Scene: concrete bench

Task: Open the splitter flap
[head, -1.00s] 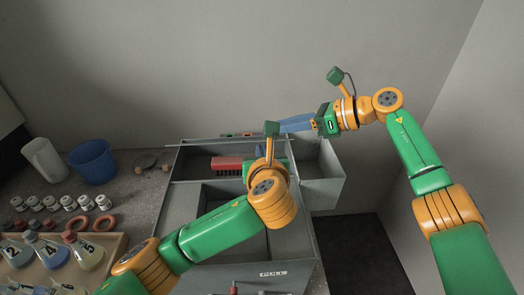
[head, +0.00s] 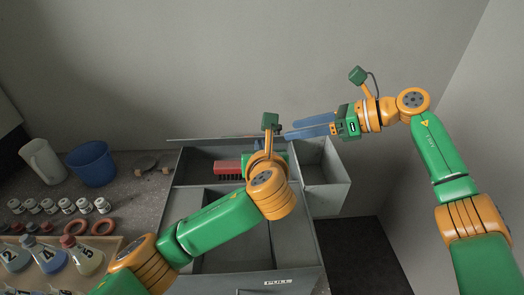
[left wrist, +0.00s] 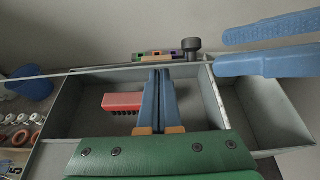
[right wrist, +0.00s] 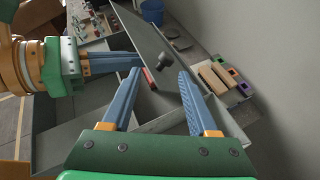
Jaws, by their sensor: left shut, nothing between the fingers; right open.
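The splitter flap (right wrist: 135,30) shows in the right wrist view as a thin grey plate, tilted in that picture. A dark knob (right wrist: 160,65) stands out from it, and the knob also shows in the left wrist view (left wrist: 192,45). My right gripper (head: 290,131) is open and empty at the far right of the grey box. In its wrist view the knob appears between the fingers (right wrist: 159,73); contact is not visible. My left gripper (left wrist: 160,72) is shut and empty above the box, close to the flap's edge.
The grey box (head: 312,262) has open compartments and a front drawer labelled PULL (head: 277,282). A red brush (left wrist: 123,101) lies in the rear compartment. A blue bucket (head: 91,163), white jug (head: 42,162), vials and flasks stand left. Wooden blocks (right wrist: 212,80) lie near the wall.

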